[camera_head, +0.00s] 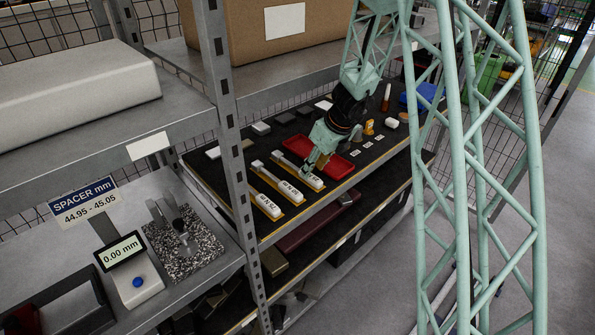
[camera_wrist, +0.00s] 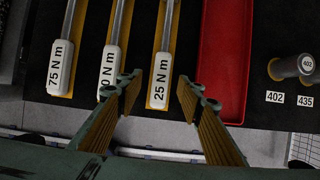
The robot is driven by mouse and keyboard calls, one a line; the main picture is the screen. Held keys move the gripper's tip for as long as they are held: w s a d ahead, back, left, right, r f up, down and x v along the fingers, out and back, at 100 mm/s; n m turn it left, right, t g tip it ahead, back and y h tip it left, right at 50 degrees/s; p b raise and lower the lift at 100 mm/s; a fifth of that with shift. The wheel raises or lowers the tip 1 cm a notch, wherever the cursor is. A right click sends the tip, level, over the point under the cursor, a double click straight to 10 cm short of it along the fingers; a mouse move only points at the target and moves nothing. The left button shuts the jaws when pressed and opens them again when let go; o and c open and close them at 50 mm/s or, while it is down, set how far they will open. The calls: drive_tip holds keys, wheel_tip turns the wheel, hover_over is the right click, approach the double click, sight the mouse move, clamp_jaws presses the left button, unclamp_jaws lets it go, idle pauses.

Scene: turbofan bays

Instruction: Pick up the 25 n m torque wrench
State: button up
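The 25 N m torque wrench (camera_wrist: 162,80) has a white labelled handle and a metal shaft, and lies in a yellow-edged slot on the dark shelf. It is the rightmost of three wrenches, and its handle also shows in the head view (camera_head: 312,181). My gripper (camera_wrist: 158,97) is open and empty, with its fingers on either side of the line of the handle's near end. In the head view my gripper (camera_head: 311,170) is low over this handle. I cannot tell whether the fingers touch anything.
The 75 N m wrench (camera_wrist: 57,68) and a middle wrench (camera_wrist: 109,72), its label partly hidden by my left finger, lie to the left. A red tray (camera_wrist: 226,65) is close on the right. A grey cylinder (camera_wrist: 287,67) marked 402 stands beyond. A shelf post (camera_head: 232,150) rises left.

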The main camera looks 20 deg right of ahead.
sight(313, 180)
drive_tip(key=shift+b+x, duration=0.6)
drive_tip(key=shift+x, duration=1.75)
drive_tip(key=shift+w+d+f, duration=0.1)
drive_tip(key=shift+f, duration=0.15)
drive_tip(key=shift+c, duration=0.7)
drive_tip(key=c, duration=1)
